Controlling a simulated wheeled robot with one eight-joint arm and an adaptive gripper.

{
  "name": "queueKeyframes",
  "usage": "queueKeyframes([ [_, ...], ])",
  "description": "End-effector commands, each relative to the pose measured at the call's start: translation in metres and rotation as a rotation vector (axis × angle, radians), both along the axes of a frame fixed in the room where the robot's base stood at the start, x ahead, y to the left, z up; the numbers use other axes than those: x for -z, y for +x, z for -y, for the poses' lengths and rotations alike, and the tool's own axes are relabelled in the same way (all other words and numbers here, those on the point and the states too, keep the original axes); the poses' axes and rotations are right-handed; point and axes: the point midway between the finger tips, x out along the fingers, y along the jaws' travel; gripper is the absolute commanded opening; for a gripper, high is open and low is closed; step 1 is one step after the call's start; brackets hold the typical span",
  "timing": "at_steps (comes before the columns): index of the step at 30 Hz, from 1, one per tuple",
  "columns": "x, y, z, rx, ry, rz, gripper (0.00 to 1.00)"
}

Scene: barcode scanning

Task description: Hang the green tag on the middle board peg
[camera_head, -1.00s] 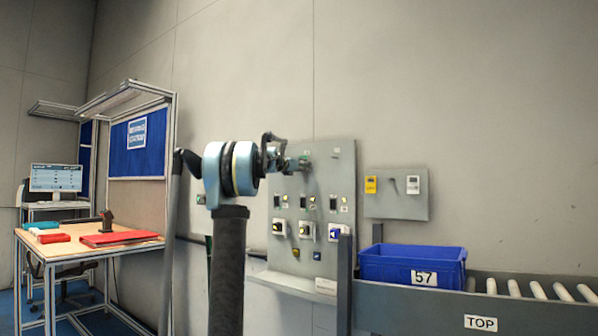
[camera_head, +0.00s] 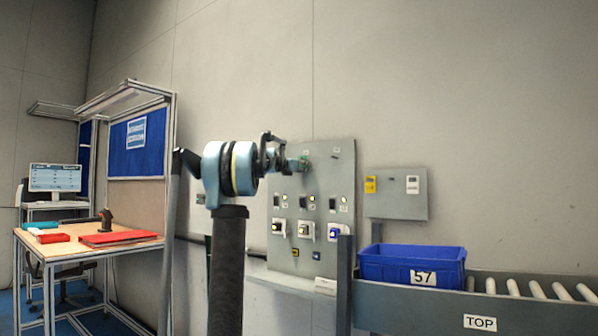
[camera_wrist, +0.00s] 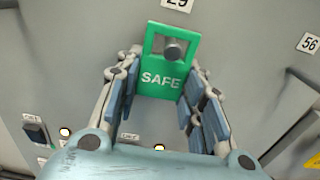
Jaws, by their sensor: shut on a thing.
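The green tag (camera_wrist: 162,82), marked SAFE, hangs upright in the wrist view with a rectangular opening near its top. My gripper (camera_wrist: 160,96) is shut on its lower part, one finger at each side. A round grey peg end (camera_wrist: 174,50) shows inside the opening, low and right of its centre. How far the peg reaches through the tag cannot be told. In the head view my gripper (camera_head: 299,163) is at the upper part of the grey board (camera_head: 347,165), with a small bit of green at its tip. My wrist partly hides the board's upper left.
Switches and indicators (camera_head: 306,229) sit lower on the board. A smaller grey panel (camera_head: 396,207) with yellow and white cards is to the right. Below it, a blue crate (camera_head: 385,271) stands on the conveyor (camera_head: 400,308). A workbench (camera_head: 85,249) is at left.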

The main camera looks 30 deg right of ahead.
Motion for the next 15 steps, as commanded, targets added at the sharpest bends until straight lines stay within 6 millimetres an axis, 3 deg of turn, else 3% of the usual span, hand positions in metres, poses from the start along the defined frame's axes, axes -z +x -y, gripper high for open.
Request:
queueKeyframes([
  [8,0.0001,0.0000,0.0000,0.000,0.000,0.000,0.11],
  [9,0.0001,0.0000,0.0000,0.000,0.000,0.000,0.42],
  [12,0.0001,0.0000,-0.0001,0.000,0.000,0.000,0.59],
  [15,0.0001,0.0000,0.0000,0.000,0.000,0.000,0.59],
])
